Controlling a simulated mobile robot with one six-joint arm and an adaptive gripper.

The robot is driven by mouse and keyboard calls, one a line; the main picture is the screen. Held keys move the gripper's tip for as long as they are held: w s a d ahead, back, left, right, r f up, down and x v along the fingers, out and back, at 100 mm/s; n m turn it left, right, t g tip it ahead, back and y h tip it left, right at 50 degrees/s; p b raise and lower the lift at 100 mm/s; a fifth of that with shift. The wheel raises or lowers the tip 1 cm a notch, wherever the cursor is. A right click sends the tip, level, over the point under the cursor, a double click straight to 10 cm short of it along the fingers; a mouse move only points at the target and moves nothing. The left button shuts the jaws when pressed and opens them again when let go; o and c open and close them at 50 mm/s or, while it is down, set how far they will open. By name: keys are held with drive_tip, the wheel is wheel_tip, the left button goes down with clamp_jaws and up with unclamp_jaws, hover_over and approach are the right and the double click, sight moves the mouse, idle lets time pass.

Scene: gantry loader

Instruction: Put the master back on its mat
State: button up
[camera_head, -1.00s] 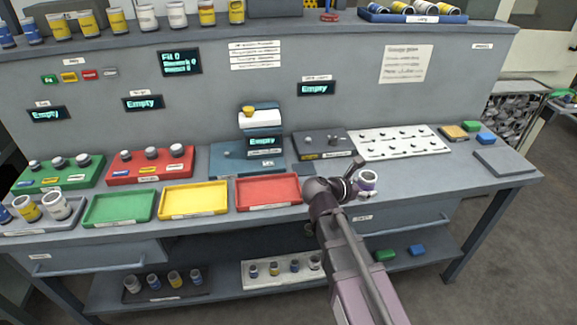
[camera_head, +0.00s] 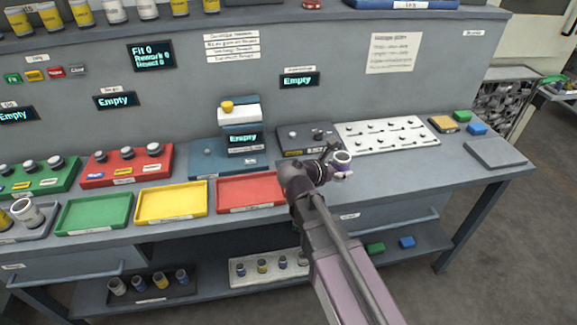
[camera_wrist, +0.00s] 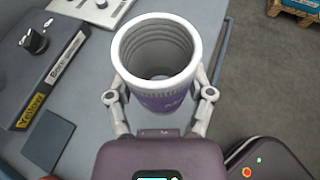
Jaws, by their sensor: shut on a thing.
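The master seems to be the hollow cylinder with a white rim and a purple band (camera_wrist: 162,98). It also shows in the head view (camera_head: 343,160). My gripper (camera_wrist: 160,84) is shut on it, a finger on each side, and holds it upright above the bench, open end up. In the head view my gripper (camera_head: 336,168) is in front of the white board. A small dark blue-grey square mat (camera_wrist: 48,140) lies flat and bare on the bench, left of the held cylinder in the wrist view. I cannot tell for certain that it is the master's mat.
A dark bore-gauge block (camera_wrist: 45,75) with a knob stands near the square mat. A white board with small pegs (camera_head: 388,134) lies behind my gripper. Red (camera_head: 249,190) and yellow (camera_head: 171,203) trays are to the left. A grey pad (camera_head: 496,153) lies at the right end.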

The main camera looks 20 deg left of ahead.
drive_tip(key=shift+a, duration=0.1)
drive_tip(key=s+a, duration=0.2)
drive_tip(key=a, duration=0.1)
drive_tip(key=s+a+f+n+t+y+b, duration=0.1)
drive_tip(key=s+a, duration=0.1)
drive_tip(key=a, duration=0.1)
drive_tip(key=s+a+n+y, duration=0.1)
drive_tip(key=s+a, duration=0.2)
drive_tip(key=a, duration=0.1)
drive_tip(key=shift+f, duration=0.15)
drive_tip(key=w+a, duration=0.2)
drive_tip(key=w, duration=0.2)
drive_tip(key=w+a+f+b, duration=0.1)
drive_tip(key=w+a, duration=0.2)
drive_tip(key=w, duration=0.1)
drive_tip(key=w+a, duration=0.2)
drive_tip(key=w, duration=0.2)
drive_tip(key=shift+w+a+f+b, duration=0.15)
drive_tip(key=shift+w+f+b, duration=0.05)
drive_tip(key=shift+w+b, duration=0.1)
drive_tip(key=shift+w, duration=0.1)
drive_tip(key=shift+w+a, duration=0.2)
drive_tip(key=shift+w, duration=0.05)
drive_tip(key=shift+w+a+f+b, duration=0.1)
drive_tip(key=shift+w+f+b, duration=0.15)
drive_tip(key=shift+f+b, duration=1.55)
drive_tip(key=shift+b, duration=0.05)
drive_tip(key=shift+f, duration=0.2)
